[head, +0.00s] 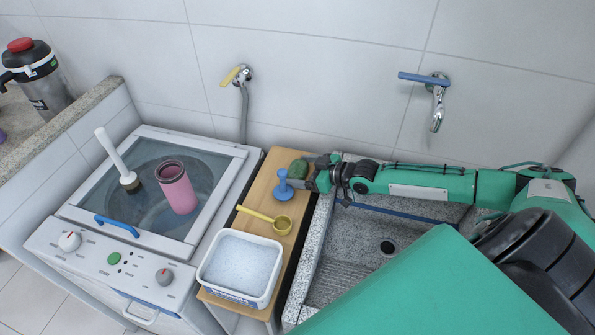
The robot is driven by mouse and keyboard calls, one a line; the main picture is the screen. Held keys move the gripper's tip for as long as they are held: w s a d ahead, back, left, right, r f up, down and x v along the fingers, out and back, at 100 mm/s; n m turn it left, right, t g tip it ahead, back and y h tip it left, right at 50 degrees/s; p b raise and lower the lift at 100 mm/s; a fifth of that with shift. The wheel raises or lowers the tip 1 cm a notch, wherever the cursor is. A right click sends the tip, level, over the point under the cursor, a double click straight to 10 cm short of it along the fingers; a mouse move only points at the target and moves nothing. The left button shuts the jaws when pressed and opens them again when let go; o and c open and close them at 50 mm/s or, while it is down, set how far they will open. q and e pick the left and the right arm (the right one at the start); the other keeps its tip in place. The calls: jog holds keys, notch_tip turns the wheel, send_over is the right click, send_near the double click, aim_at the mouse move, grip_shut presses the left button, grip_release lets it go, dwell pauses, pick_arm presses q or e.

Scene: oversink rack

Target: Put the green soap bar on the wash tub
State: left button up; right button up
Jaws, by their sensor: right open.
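The green soap bar (298,168) is dark green and lies at the far end of the narrow wooden shelf (262,187). My right gripper (304,181) reaches in from the right over the shelf's far end. It is open, with its fingertips close beside the soap bar and a blue knobbed stopper; I cannot tell whether they touch. The grey speckled stone wash tub (345,264) lies right of the shelf, with a drain in its floor. My right arm and a large green part of my body hide much of it. My left gripper is not in view.
The blue stopper (283,187) stands just in front of the soap bar. A yellow scoop (281,225) and a white tub of pale suds or powder (232,295) sit nearer on the shelf. A washer with a pink cup (177,188) stands left. A tap (438,108) juts from the wall.

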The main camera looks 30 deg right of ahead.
jog(key=c, duration=0.7)
